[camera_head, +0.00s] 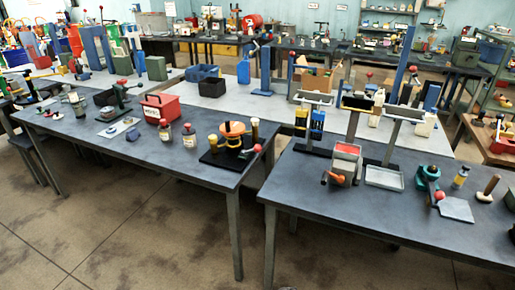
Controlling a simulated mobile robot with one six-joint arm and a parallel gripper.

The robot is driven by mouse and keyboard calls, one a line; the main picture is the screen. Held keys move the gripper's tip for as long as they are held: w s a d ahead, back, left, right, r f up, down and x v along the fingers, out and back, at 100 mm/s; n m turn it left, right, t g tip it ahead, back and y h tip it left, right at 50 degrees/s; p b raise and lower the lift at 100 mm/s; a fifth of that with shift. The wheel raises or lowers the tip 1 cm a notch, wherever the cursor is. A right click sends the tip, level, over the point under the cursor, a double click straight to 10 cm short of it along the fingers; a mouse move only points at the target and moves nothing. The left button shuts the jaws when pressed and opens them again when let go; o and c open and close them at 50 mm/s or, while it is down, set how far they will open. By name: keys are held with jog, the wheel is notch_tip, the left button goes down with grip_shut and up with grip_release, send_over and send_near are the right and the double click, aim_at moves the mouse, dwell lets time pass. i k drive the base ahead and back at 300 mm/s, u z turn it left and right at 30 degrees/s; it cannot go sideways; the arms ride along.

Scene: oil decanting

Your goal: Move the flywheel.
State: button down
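No part is clearly marked as the flywheel. The most wheel-like thing is an orange round piece (232,129) on a device with a black base (222,157), near the right end of the left front table (120,150). A lever with a red knob (257,148) sticks out at the base's right side. Whether the orange piece is a flywheel, I cannot tell at this size. My gripper is not in view.
A red labelled bin (160,108) and small jars (189,135) stand left of the device. A narrow gap separates this table from the right front table (310,190), which holds stands, a tray (384,178) and a green press (428,180). The floor (150,240) in front is clear.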

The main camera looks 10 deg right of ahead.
aim_at(230, 129)
jog(key=i, duration=0.9)
jog(key=z, duration=0.05)
